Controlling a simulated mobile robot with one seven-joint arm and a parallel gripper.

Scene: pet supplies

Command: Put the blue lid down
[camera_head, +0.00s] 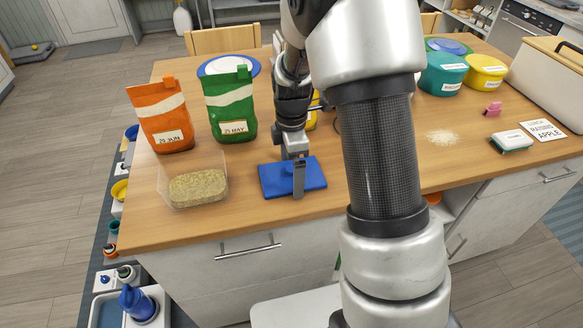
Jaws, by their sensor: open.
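The blue lid (315,174) is a flat rectangle near the front edge of the wooden table (240,219). It looks flat on the tabletop, just right of a clear container (219,166) filled with tan pellets. My gripper (297,183) points down at the middle of the lid. One grey finger shows in front of the lid; the other finger is hidden. The gripper is open, with its fingers still close over the lid. I cannot see whether they touch it.
An orange bag (160,112) and a green bag (230,100) stand behind the container. A yellow thing (312,118) is mostly hidden behind my arm. Teal (441,76) and yellow (484,75) tubs, spilled powder (441,137) and a brush (512,143) are at right.

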